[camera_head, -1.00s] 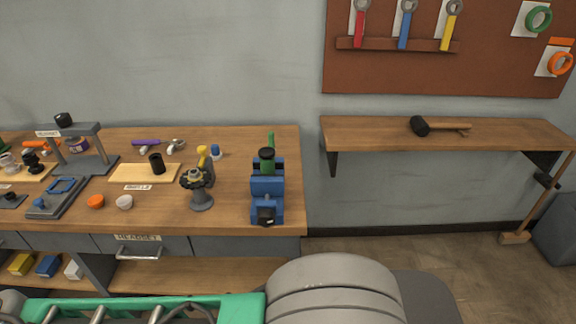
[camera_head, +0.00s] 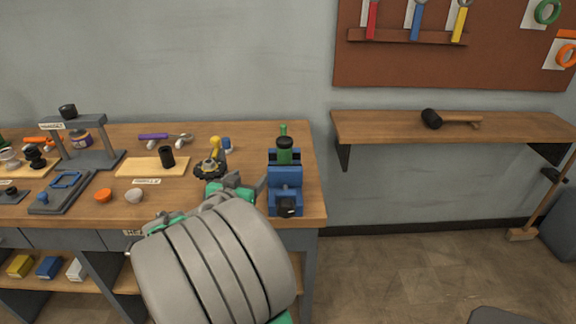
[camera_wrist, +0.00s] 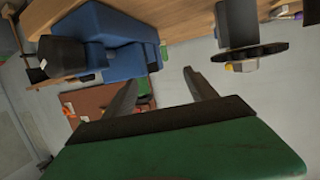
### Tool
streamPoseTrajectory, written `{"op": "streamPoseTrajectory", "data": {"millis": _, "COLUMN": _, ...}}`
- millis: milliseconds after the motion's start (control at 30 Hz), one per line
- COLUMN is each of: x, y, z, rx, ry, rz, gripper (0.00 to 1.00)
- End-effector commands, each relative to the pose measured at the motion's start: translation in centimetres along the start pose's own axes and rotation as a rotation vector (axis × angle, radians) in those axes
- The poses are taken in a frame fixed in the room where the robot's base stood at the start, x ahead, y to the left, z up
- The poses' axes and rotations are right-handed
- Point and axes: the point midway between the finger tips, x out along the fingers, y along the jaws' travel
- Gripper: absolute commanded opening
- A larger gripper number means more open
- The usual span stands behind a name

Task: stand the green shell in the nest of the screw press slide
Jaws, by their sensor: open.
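A green cylinder (camera_head: 285,156) with a black ring on top stands in a blue vise-like device (camera_head: 286,185) near the bench's right end; I cannot tell if it is the green shell. A thin green post shows behind it. The blue device also shows in the wrist view (camera_wrist: 120,28), with a bit of green (camera_wrist: 143,88) beyond. A grey press frame (camera_head: 88,138) with a black knob stands at the left; its slide and nest are not clear. My gripper (camera_head: 247,186) is open and empty, left of the blue device; its fingers also show in the wrist view (camera_wrist: 162,92).
A dark round stand with a yellow-topped piece (camera_head: 213,163) is close left of my gripper. A black cup (camera_head: 167,157) stands on a light board (camera_head: 140,168). A mallet (camera_head: 450,120) lies on the wall shelf.

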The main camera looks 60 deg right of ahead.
Motion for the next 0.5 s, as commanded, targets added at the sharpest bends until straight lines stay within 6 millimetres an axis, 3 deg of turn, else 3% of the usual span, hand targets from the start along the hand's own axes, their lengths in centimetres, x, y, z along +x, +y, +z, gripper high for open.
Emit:
{"op": "streamPoseTrajectory", "data": {"millis": 33, "x": 1.7, "y": 2.4, "z": -0.4, "rx": 0.008, "ry": 0.092, "rz": 0.053, "gripper": 0.66}}
{"op": "streamPoseTrajectory", "data": {"millis": 133, "x": 2.8, "y": 4.9, "z": -2.6, "rx": 0.011, "ry": 0.228, "rz": 0.094, "gripper": 0.66}}
{"op": "streamPoseTrajectory", "data": {"millis": 500, "x": 7.5, "y": 6.1, "z": -5.1, "rx": 0.009, "ry": 0.269, "rz": 0.104, "gripper": 0.66}}
